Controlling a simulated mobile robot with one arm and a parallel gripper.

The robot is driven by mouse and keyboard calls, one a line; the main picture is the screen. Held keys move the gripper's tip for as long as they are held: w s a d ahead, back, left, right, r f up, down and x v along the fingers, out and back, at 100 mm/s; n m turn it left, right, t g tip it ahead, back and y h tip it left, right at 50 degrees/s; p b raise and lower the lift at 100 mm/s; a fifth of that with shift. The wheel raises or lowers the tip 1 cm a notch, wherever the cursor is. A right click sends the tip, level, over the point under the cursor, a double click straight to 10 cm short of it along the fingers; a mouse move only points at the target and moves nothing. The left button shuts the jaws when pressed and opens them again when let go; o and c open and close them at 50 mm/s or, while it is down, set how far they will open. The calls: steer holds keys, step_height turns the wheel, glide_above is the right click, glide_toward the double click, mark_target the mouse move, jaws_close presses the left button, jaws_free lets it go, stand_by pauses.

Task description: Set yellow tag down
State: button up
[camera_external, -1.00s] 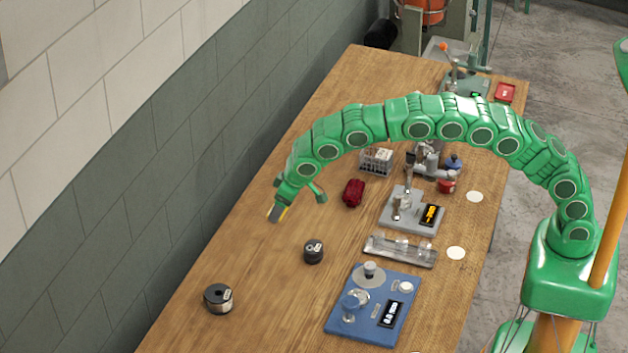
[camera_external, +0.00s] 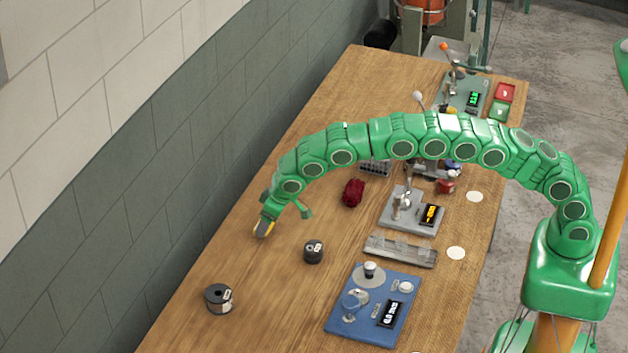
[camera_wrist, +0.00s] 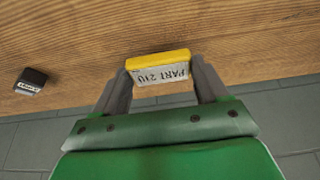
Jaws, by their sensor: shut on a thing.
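The yellow tag (camera_wrist: 158,66) is in my gripper (camera_wrist: 160,78) in the wrist view. It has a yellow edge and a pale face with dark lettering that reads upside down, "PART 21U" or similar. Both grey fingers are shut on its two sides. In the external view my gripper (camera_external: 264,230) is low over the left part of the wooden table (camera_external: 225,255), with the tag's yellow showing at its tip. I cannot tell whether the tag touches the table.
Black spools stand nearby, one (camera_external: 313,251) to the right and one (camera_external: 219,298) nearer the front. The wall (camera_external: 160,200) runs along the left edge. Bare wood surrounds the gripper.

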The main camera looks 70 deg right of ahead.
steer(key=shift+f, duration=0.95)
steer(key=shift+f, duration=0.2)
steer(key=o, duration=1)
steer(key=shift+o, duration=0.2)
steer(key=shift+r, duration=0.2)
steer(key=v, duration=1.2)
